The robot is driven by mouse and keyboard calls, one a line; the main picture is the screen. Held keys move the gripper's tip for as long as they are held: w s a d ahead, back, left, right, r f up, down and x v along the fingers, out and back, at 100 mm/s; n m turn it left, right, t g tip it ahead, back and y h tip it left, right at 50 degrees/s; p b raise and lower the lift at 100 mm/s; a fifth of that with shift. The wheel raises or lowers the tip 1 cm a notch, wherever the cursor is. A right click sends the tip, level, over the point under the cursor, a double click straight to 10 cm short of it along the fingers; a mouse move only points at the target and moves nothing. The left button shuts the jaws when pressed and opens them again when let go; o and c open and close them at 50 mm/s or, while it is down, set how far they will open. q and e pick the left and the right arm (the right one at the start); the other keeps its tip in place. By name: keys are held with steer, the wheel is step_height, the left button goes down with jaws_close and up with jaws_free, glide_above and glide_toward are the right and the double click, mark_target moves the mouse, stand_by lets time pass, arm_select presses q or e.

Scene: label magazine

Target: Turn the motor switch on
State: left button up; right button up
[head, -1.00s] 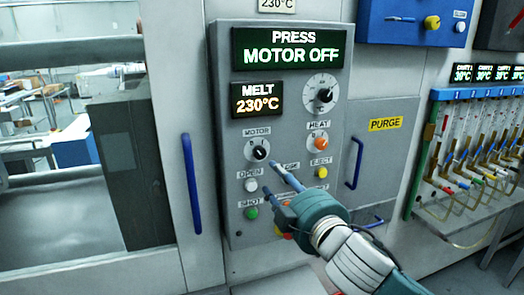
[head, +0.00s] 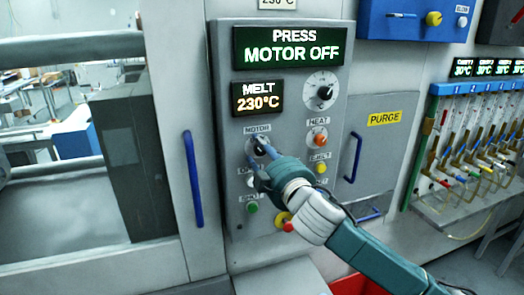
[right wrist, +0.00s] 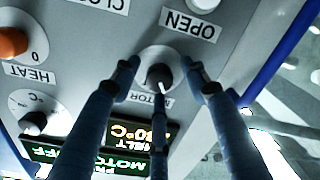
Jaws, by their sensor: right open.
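The motor switch is a round black knob (head: 259,149) on the grey control panel (head: 226,180), below the MOTOR label (head: 257,129). In the right wrist view the knob (right wrist: 158,70) sits between the spread fingertips, its white pointer mark visible. My right gripper (head: 257,147) is open around the knob; in the right wrist view, the fingers (right wrist: 161,72) flank it, and contact cannot be told. The upper display (head: 291,47) reads PRESS MOTOR OFF. My left gripper is not in view.
The orange HEAT knob (head: 320,139) and yellow EJECT button (head: 320,168) are right of the gripper. The green SHOT button (head: 252,207) is below. Blue handles (head: 193,180) stand on both sides of the panel.

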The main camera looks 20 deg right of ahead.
steer(key=shift+c, duration=0.3)
jaws_close()
steer(key=shift+m, duration=0.3)
steer(key=m, duration=0.2)
steer(key=shift+m+b, duration=0.3)
steer(key=shift+b, duration=0.05)
steer(key=m, duration=0.3)
steer(key=shift+m, duration=0.3)
steer(key=m+p, duration=0.1)
steer(key=m, duration=0.2)
steer(key=shift+r+m, duration=0.1)
steer(key=shift+m, duration=0.2)
steer(key=shift+d+m+p, duration=0.1)
steer(key=shift+m+p, duration=0.45)
steer(key=shift+m, duration=1.35)
